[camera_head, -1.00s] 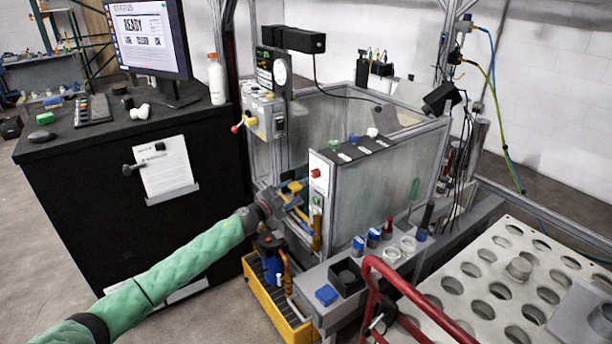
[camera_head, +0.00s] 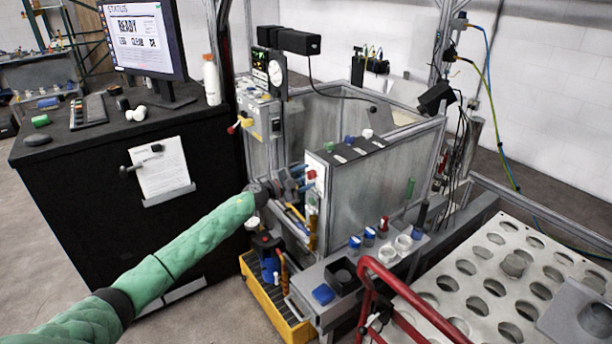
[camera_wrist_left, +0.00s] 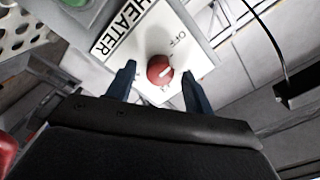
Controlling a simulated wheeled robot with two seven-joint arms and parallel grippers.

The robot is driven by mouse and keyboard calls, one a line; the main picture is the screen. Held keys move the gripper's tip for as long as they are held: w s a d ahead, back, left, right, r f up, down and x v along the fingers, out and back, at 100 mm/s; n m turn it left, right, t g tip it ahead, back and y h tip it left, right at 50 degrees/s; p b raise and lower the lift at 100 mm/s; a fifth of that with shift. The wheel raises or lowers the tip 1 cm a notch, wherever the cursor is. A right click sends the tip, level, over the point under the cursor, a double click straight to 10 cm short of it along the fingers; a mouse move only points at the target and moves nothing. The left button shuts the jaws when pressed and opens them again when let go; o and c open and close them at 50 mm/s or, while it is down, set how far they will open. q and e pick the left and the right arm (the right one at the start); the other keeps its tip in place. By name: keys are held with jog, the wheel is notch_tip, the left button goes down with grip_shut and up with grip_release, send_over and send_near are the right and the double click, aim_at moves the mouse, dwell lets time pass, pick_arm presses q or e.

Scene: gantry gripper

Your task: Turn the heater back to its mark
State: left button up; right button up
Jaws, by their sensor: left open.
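The heater knob (camera_wrist_left: 157,69) is a round red knob with a short white line on it. It sits on a white plate (camera_wrist_left: 150,30) lettered HEATER and OFF, with small marks by the knob partly too small to read. In the head view the red knob (camera_head: 311,174) is on the narrow white panel at the front of the grey enclosure. My left gripper (camera_head: 300,181) is open in front of that panel. In the left wrist view its two dark blue fingers stand either side of the knob, with a visible gap on both sides. My right gripper is out of view.
A grey control box (camera_head: 262,118) with a red-tipped lever stands left of the enclosure. A yellow crate (camera_head: 262,300) is below my left arm. A red tubular handle (camera_head: 410,290) and a perforated plate (camera_head: 480,235) are at the right. The black cabinet (camera_head: 90,215) stands left.

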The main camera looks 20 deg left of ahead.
pick_arm(q)
jog(key=shift+w+d, duration=0.25)
jog(key=shift+w, duration=0.05)
jog(key=c, duration=1)
jog(key=shift+o, duration=0.2)
